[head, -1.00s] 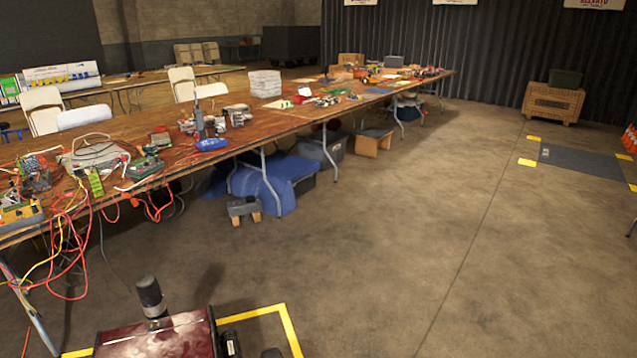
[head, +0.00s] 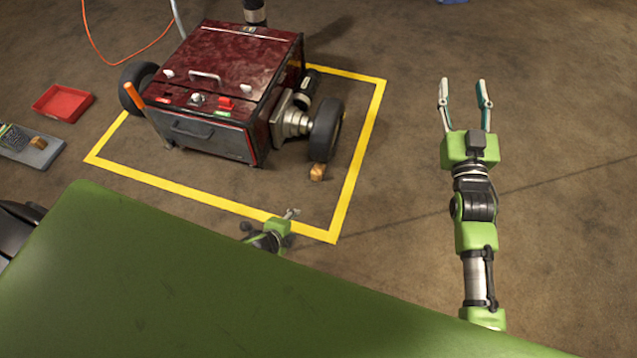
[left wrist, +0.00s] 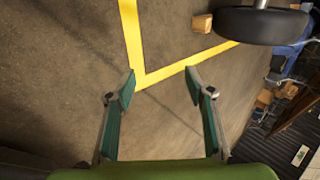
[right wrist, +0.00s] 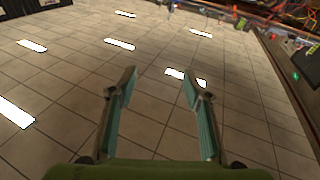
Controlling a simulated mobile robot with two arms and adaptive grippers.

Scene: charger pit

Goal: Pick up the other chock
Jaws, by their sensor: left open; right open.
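A small wooden chock (head: 317,172) lies on the floor against the near-right wheel (head: 326,130) of a dark red wheeled machine (head: 215,85). The chock also shows in the left wrist view (left wrist: 202,23), beside the black tyre and beyond my left fingers. My left gripper (head: 270,224) is partly hidden by my green body, near the yellow line; in its wrist view (left wrist: 160,88) it is open and empty, short of the chock. My right gripper (head: 465,94) is open and empty, out to the right; its wrist view (right wrist: 158,88) shows nothing between the fingers.
A yellow floor outline (head: 357,160) surrounds the machine. A grey tray (head: 45,158) at far left holds another small wooden block (head: 38,142). A red tray (head: 62,103) lies behind it. An orange cable (head: 120,62) runs at the top left. The floor around my right arm is clear.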

